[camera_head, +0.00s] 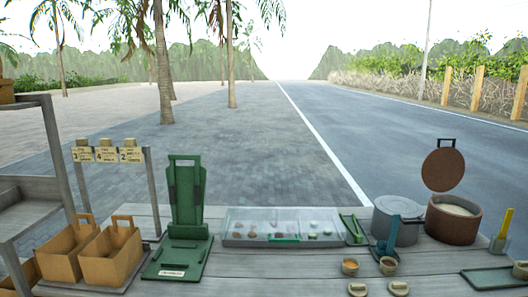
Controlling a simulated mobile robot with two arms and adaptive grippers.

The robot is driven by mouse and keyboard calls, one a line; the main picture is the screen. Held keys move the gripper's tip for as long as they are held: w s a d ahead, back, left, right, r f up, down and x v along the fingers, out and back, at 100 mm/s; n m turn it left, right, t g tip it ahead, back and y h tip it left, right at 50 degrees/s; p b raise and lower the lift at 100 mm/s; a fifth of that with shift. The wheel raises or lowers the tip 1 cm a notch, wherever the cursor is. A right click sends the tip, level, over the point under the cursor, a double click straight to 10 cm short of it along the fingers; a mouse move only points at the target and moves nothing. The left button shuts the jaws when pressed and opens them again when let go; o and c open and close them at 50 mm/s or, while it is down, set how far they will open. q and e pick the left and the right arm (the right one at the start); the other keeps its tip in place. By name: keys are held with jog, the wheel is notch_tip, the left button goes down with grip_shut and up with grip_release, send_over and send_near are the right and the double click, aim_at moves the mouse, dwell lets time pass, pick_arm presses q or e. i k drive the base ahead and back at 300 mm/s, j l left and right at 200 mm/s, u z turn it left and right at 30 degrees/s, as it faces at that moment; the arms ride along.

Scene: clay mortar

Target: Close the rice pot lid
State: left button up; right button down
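The rice pot (453,228) is a reddish-brown round pot at the right side of the table, with pale white contents showing inside. Its brown lid (443,170) stands raised, nearly upright, above the back rim of the pot, with a dark handle at its top edge. The pot's mouth is uncovered. Neither of my grippers is in view.
A grey lidded pot (399,216) with a blue utensil (391,238) stands just left of the rice pot. Small cups (350,266) sit in front. A yellow-handled container (501,232) and green tray (492,278) are at right. A clear-lidded case (280,227) lies mid-table.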

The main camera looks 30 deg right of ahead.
aim_at(443, 168)
jog(key=z, duration=2)
jog(key=i+j+u, duration=0.1)
jog(key=i+u, duration=0.15)
jog(key=i, duration=0.35)
